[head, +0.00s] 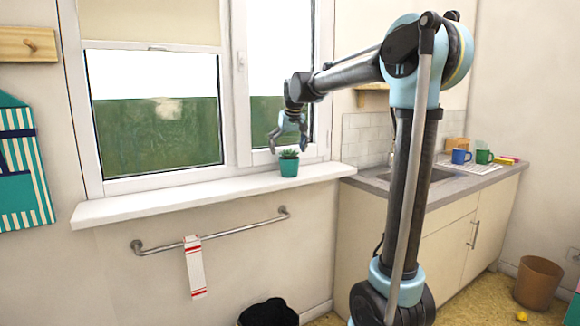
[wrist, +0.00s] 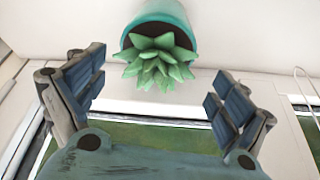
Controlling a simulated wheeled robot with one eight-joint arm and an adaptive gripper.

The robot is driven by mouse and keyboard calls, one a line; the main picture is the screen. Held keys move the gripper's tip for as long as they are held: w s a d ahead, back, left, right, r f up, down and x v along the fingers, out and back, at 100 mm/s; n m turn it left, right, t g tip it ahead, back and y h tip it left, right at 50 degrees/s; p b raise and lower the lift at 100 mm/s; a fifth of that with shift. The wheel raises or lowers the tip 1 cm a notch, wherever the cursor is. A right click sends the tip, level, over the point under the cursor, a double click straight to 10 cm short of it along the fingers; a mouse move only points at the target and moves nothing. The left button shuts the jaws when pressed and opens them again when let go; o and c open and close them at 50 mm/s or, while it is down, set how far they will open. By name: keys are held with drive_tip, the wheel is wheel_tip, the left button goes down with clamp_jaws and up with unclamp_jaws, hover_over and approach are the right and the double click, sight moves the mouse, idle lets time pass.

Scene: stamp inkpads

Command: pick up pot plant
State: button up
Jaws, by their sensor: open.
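The pot plant, a green succulent in a teal pot (head: 289,167), stands upright on the white windowsill (head: 215,195). In the wrist view the plant (wrist: 158,58) shows at the top centre, ahead of and between my two fingers. My gripper (head: 289,133) is just above the plant in the head view, fingers pointing down. In the wrist view my gripper (wrist: 158,95) is spread wide, with nothing between its blue finger pads. The fingers look apart from the plant and pot.
The window glass and frame (head: 230,90) stand close behind the gripper. A rail (head: 215,236) with a towel (head: 194,268) runs below the sill. The counter at right holds a blue mug (head: 459,156) and a green mug (head: 482,156). The sill left of the plant is clear.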

drive_tip(key=x, duration=0.2)
drive_tip(key=d+x, duration=0.1)
drive_tip(key=x, duration=0.1)
drive_tip(key=shift+w+a+f, duration=0.15)
drive_tip(key=shift+w+f, duration=0.1)
drive_tip(key=shift+f, duration=0.35)
drive_tip(key=shift+c, duration=0.5)
drive_tip(key=c, duration=1.4)
drive_tip(key=shift+r, duration=0.15)
drive_tip(key=shift+c, duration=0.2)
